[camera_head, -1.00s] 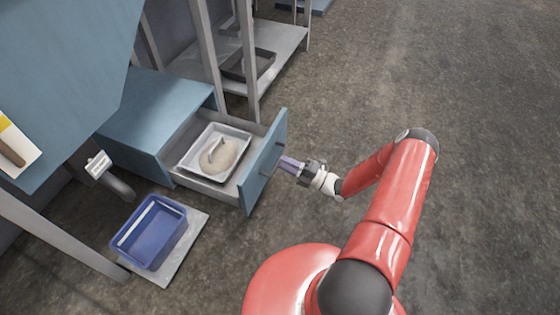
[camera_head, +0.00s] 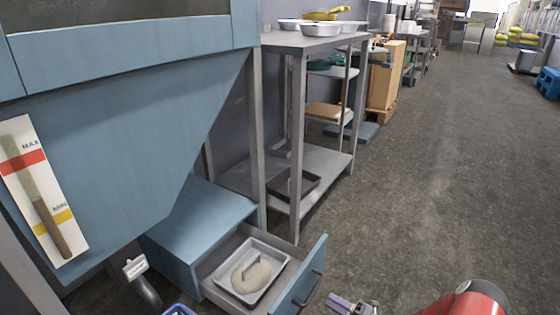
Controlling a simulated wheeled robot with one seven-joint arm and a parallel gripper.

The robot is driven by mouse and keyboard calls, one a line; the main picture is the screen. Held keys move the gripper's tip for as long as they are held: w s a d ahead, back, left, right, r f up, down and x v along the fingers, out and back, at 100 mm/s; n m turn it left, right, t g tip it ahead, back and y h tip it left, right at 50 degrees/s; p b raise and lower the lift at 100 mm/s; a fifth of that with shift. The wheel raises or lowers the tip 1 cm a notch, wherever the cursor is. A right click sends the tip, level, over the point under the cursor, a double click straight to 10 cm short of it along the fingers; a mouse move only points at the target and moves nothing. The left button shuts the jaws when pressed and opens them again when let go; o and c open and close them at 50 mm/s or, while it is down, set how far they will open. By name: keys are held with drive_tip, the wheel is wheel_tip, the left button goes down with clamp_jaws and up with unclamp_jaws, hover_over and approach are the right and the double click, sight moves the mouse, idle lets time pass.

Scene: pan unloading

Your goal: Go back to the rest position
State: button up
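My gripper (camera_head: 341,303), with purple fingers, is at the bottom edge of the head view. It is just right of the open drawer's blue front (camera_head: 298,283) and looks apart from its handle (camera_head: 312,285). Nothing shows in the fingers, but they are too small here to tell whether they are open or shut. Part of my red arm shows at the bottom right; the rest is out of view.
The drawer stands pulled out from a blue cabinet (camera_head: 202,222). In it is a metal pan (camera_head: 282,262) with a pale heap and a scoop. A blue bin (camera_head: 179,310) is barely in view.

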drive_tip(key=s+a+r+n+g+h+p, duration=0.1)
drive_tip(key=s+a+r+n+g+h, duration=0.15)
drive_tip(key=r+n+g, duration=0.4)
drive_tip(key=s+a+r+n+g+h+p, duration=0.1)
drive_tip(key=s+a+r+n+g+h, duration=0.15)
drive_tip(key=r+n, duration=0.7)
drive_tip(key=s+a+r+n+g+h+p, duration=0.1)
drive_tip(key=s+a+r+n+g, duration=0.15)
drive_tip(key=r+n+g, duration=0.45)
drive_tip(key=s+r+n+t+h+p, duration=0.1)
drive_tip(key=s+r+n+t+h, duration=0.3)
drive_tip(key=s+r+n, duration=0.4)
drive_tip(key=s+r+n+t+h+p, duration=0.2)
drive_tip(key=s+r+n+t+h, duration=0.3)
drive_tip(key=s+r+n, duration=0.3)
wheel_tip(320, 180, up, 8)
drive_tip(key=n+h, duration=0.1)
drive_tip(key=n, duration=0.3)
drive_tip(key=shift+s+f+p, duration=0.15)
drive_tip(key=shift+s+p, duration=0.05)
drive_tip(key=shift+p, duration=0.1)
